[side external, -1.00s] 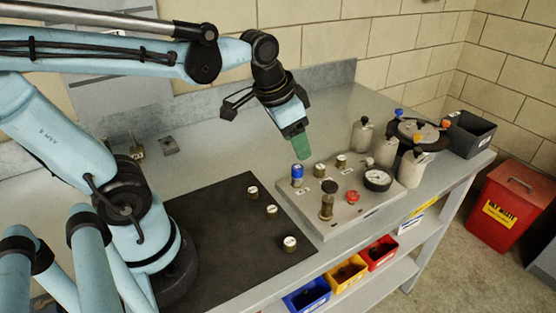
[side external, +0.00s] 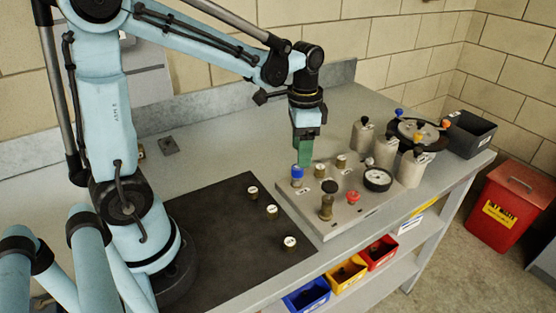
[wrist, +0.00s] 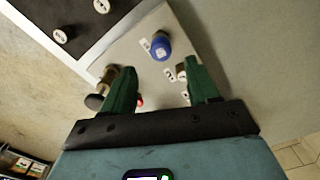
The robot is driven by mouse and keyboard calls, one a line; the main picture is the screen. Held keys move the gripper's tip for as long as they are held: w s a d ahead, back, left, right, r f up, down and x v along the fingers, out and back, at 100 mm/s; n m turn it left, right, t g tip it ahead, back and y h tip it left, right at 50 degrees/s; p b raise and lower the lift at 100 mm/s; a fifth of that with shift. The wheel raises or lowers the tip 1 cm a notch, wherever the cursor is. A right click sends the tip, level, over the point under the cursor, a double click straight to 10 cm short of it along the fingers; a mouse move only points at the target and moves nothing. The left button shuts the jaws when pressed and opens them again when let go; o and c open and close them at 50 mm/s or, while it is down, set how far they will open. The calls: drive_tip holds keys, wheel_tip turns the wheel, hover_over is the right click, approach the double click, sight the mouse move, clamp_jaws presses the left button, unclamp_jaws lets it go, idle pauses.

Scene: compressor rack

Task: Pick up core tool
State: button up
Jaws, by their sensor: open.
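My gripper (side external: 304,158) points down above the back left of the grey plate (side external: 342,221), its green fingers just over the blue-capped fitting (side external: 297,172). In the wrist view the fingers (wrist: 158,72) are apart with nothing between them, and the blue cap (wrist: 161,46) lies beyond the gap. A brass fitting with a black top (side external: 327,206) stands at the plate's front. A red knob (side external: 353,197) and a round gauge (side external: 377,180) are right of it. White-topped brass fittings (side external: 320,170) stand near the back edge. I cannot tell which piece is the core tool.
Several white-topped brass pieces (side external: 271,211) stand on the black mat (side external: 225,240). Grey canisters (side external: 385,150) and a round black-rimmed device (side external: 420,128) stand to the right, near a dark bin (side external: 470,135). Coloured bins (side external: 345,274) sit on the lower shelf.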

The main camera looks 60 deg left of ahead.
sight(299, 170)
drive_tip(key=shift+s+a+f, duration=0.1)
drive_tip(key=shift+a+f, duration=0.05)
drive_tip(key=shift+f, duration=3.3)
clamp_jaws()
drive_tip(key=shift+r, duration=0.2)
